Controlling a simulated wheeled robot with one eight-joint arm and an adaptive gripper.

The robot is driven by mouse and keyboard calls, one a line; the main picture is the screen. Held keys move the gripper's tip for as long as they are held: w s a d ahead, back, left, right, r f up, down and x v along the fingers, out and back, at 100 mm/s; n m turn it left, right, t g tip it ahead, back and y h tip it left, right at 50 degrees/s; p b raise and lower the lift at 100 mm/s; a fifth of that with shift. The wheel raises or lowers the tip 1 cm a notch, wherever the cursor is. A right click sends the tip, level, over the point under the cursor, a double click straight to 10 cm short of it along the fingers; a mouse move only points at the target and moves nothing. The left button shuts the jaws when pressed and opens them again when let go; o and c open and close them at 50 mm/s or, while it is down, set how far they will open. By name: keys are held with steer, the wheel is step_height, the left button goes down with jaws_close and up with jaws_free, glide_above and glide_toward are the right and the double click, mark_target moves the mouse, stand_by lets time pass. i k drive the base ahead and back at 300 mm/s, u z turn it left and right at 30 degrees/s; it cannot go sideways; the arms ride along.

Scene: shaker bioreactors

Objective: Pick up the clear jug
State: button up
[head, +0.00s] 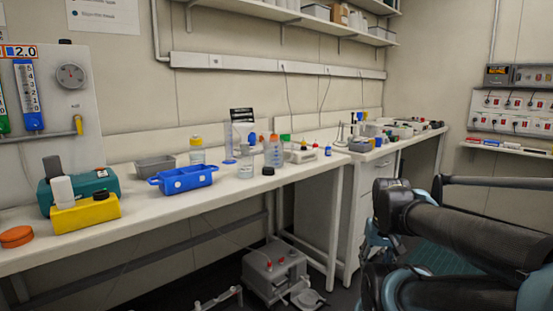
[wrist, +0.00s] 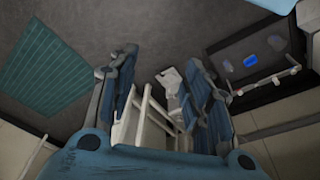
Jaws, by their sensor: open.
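A small clear vessel (head: 246,166), which looks like the clear jug, stands upright on the white bench in the head view. It sits just left of a clear bottle with an orange cap (head: 273,151) and right of a blue-tinted cylinder (head: 228,142). It is too small to make out a handle. My gripper (wrist: 160,66) is open and empty in the wrist view, with its blue fingers apart over the floor. No jug shows in the wrist view. My gripper is far from the bench-top vessel; my arm is at the right of the head view.
A blue rack (head: 184,180), a grey tray (head: 155,166) and a yellow box (head: 86,214) stand left on the bench. A small dark item (head: 268,170) lies at the front edge. A grey machine (head: 274,268) is on the floor below. A green mat (wrist: 55,75) lies on the floor.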

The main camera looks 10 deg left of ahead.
mark_target(273, 149)
steer(key=z, duration=1.45)
steer(key=k, duration=1.85)
steer(key=u, duration=1.3)
steer(key=i, duration=0.95)
